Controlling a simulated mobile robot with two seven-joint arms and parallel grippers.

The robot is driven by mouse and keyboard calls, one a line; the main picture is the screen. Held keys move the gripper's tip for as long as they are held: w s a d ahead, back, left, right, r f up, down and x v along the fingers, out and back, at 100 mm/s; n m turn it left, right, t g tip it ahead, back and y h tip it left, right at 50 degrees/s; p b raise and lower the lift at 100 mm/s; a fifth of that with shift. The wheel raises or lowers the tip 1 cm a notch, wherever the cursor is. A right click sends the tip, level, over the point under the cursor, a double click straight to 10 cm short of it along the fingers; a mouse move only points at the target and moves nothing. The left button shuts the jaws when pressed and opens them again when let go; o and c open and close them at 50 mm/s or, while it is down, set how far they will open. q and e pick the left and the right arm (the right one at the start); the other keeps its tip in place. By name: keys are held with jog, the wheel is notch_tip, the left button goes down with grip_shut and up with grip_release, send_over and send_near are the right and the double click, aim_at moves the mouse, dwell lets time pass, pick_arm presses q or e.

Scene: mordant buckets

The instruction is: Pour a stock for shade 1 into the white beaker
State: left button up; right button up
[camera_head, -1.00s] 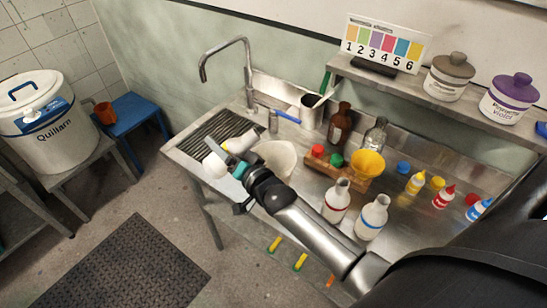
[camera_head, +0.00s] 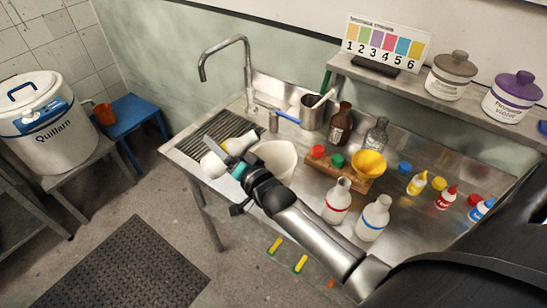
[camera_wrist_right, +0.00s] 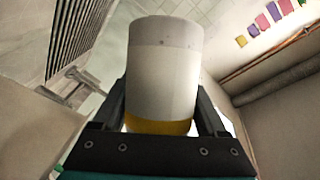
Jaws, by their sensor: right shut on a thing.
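My right gripper (camera_head: 236,162) is shut on a white bottle (camera_head: 212,165) with a yellow band, held tipped over on its side at the sink's left end. In the right wrist view the bottle (camera_wrist_right: 163,75) fills the middle between the fingers (camera_wrist_right: 160,110), its yellow band low down. The white beaker (camera_head: 281,157) stands on the steel top just right of the gripper, partly hidden by my arm. The bottle's neck end is close to the beaker's rim; I cannot see whether any liquid flows. My left gripper is not in view.
Two white bottles, red-banded (camera_head: 337,203) and blue-banded (camera_head: 374,217), stand right of my arm. A steel tap (camera_head: 247,75) rises behind the drain grille. A numbered shade card (camera_head: 385,42) stands on the shelf.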

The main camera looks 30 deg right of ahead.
jog(key=shift+a+m+t+b, duration=0.15)
jog(key=shift+m+t+b, duration=0.35)
jog(key=shift+b, duration=0.65)
dwell(1.0)
jog(key=shift+w+a+f+m+t+b, duration=0.15)
jog(key=shift+f+m+b, duration=0.3)
jog(key=shift+b, duration=0.55)
jog(key=shift+s+f+m+t+b, duration=0.15)
jog(key=shift+f+m+b, duration=0.25)
jog(key=shift+b, duration=0.6)
dwell(0.5)
jog(key=shift+r, duration=0.4)
jog(key=shift+s+d+r+m+t+p, duration=0.1)
jog(key=shift+d+r+m+p, duration=0.25)
jog(key=shift+r, duration=0.3)
jog(key=shift+w+d+r+m+t+p, duration=0.1)
jog(key=shift+r+m+p, duration=0.25)
jog(key=shift+r+p, duration=0.25)
jog(key=shift+s+d+r+m+t+p, duration=0.1)
jog(key=shift+d+r+m+p, duration=0.2)
jog(key=shift+r, duration=0.4)
dwell(1.0)
